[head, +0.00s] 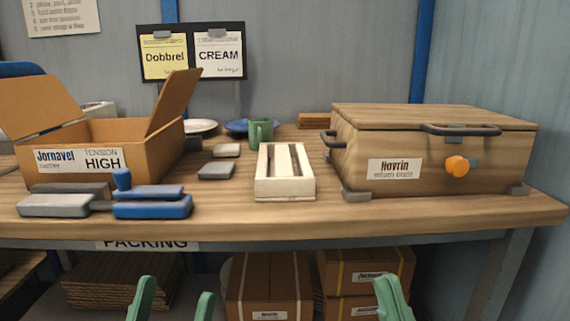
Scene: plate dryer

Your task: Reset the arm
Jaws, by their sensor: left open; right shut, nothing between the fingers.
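My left gripper (176,292) shows at the bottom edge, left of the middle, as two green fingertips set apart with nothing between them. My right gripper (389,292) shows at the bottom edge, right of the middle, as green fingers closed together and empty. Both are low in the picture, in front of the table (400,219) and apart from the things on it. The arms behind the fingers are out of view. A cream slotted rack (285,191) stands empty on the table's middle.
A wooden chest (430,165) stands at right, an open cardboard box (140,157) at left. A blue-handled tool (150,207) lies near the front edge. A green mug (260,133), white plate (201,127) and blue plate (238,126) are behind. Cartons (268,285) sit beneath the table.

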